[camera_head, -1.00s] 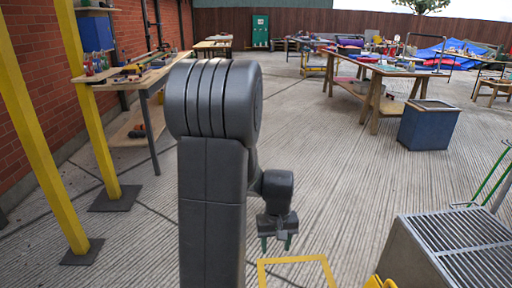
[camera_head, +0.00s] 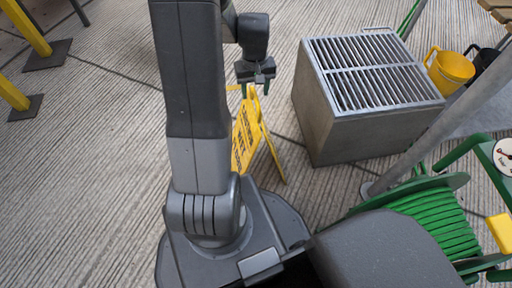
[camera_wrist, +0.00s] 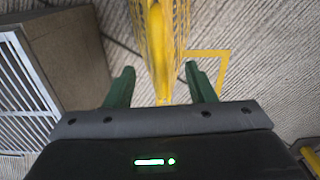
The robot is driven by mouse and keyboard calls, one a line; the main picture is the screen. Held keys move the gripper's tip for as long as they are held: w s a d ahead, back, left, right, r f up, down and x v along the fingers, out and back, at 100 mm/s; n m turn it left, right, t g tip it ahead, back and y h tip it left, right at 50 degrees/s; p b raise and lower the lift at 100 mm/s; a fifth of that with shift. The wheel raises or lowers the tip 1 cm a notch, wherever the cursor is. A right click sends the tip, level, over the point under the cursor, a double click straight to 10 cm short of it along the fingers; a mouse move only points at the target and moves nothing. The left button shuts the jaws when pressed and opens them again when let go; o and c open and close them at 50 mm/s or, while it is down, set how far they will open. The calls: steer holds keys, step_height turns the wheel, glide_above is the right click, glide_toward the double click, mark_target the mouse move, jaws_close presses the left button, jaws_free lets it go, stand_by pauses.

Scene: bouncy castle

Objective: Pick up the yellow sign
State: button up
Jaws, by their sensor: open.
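The yellow sign (camera_head: 246,138) is a folding A-frame floor sign with dark lettering, standing upright on the ribbed concrete. My arm hides part of its left side in the head view. My gripper (camera_head: 250,84) is just above the sign's top in that view. In the wrist view my gripper (camera_wrist: 161,86) is open, with its two green fingers apart. There the yellow sign (camera_wrist: 160,45) lies between and beyond the fingers, and no contact is visible.
A concrete block with a metal grate (camera_head: 370,75) stands close right of the sign. A green hose reel (camera_head: 435,220) and a slanted grey pole (camera_head: 445,118) are at lower right. A yellow bucket (camera_head: 449,70) is beyond the block. Floor to the left is mostly clear.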

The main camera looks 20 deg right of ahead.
step_height(320, 180, down, 2)
steer(key=shift+a+f, duration=0.1)
steer(key=f+b, duration=0.3)
steer(key=f, duration=0.2)
steer(key=shift+s+f, duration=0.15)
steer(key=shift+s, duration=0.05)
jaws_close()
stand_by(1.3)
